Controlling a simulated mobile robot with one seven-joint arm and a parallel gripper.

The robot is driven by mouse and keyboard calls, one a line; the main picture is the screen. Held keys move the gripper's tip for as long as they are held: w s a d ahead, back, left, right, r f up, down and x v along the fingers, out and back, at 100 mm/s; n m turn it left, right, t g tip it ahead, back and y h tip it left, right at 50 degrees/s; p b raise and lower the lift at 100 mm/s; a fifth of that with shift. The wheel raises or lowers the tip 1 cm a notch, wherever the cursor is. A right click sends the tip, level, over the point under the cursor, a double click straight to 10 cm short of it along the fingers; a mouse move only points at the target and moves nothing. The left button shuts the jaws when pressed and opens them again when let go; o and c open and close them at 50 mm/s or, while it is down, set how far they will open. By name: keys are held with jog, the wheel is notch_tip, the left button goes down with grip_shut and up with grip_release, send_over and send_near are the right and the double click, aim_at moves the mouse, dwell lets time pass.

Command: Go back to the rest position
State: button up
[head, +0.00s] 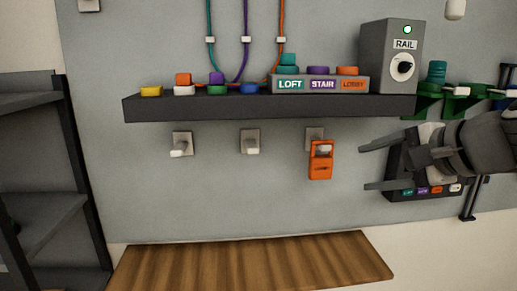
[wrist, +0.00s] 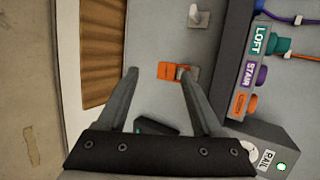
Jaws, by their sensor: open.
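My gripper (head: 372,166) is at the right of the head view, its two fingers apart and pointing left, with nothing between them. In the wrist view my gripper (wrist: 157,80) is also open and empty. An orange phone tag or handset (head: 320,168) hangs on the rightmost of three wall hooks, left of my fingertips. It also shows in the wrist view (wrist: 167,71), beyond and between the fingers and apart from them.
A dark shelf (head: 250,105) carries coloured blocks, a LOFT/STAIR/LOBBY panel (head: 320,84) and a grey RAIL box (head: 390,55). A dark box (head: 405,180) is behind my gripper. A wooden surface (head: 250,265) lies below, clear. A black rack (head: 45,180) stands left.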

jog(key=s+a+f+n+g+h, duration=0.2)
jog(key=s+a+f+n, duration=0.1)
jog(key=s+f+n, duration=0.4)
jog(key=s+a+f+n+g+h, duration=0.3)
jog(key=s+f+n, duration=0.4)
jog(key=f, duration=0.3)
jog(key=shift+f+n, duration=0.25)
jog(key=shift+n, duration=0.05)
jog(key=shift+s+a, duration=0.1)
